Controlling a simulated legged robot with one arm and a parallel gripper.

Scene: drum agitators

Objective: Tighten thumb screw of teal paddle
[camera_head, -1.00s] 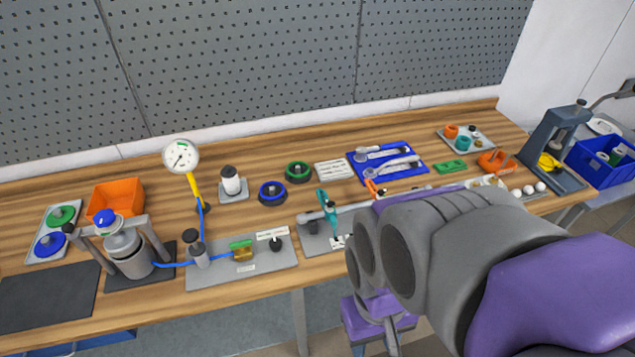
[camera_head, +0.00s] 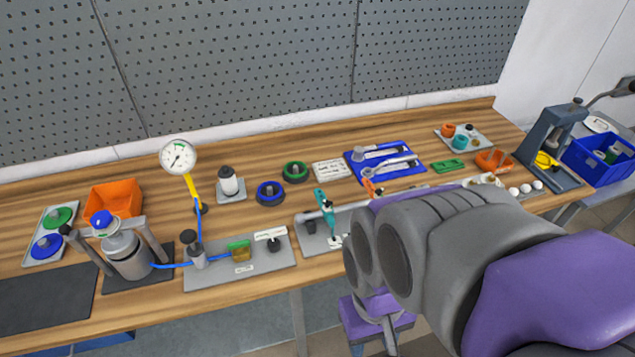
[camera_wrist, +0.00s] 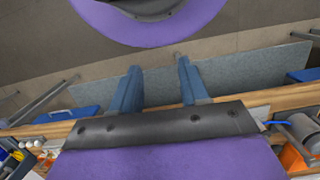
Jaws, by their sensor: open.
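The teal paddle (camera_head: 331,222) sits on a grey plate near the front edge of the bench, by a grey horizontal rod. A small dark knob shows near its upper part; it is too small to tell whether it is the thumb screw or how tight it is. My gripper (camera_wrist: 158,62) is open and empty in the wrist view, its two blue-grey fingers apart over the floor in front of the bench. The paddle does not show in the wrist view.
A blue tray (camera_head: 412,175) with tools lies behind the paddle. An orange piece (camera_head: 372,188) stands to its right. A board with a valve and hose (camera_head: 220,273) is on the left. A grey press (camera_head: 556,143) and a blue bin (camera_head: 583,161) are far right.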

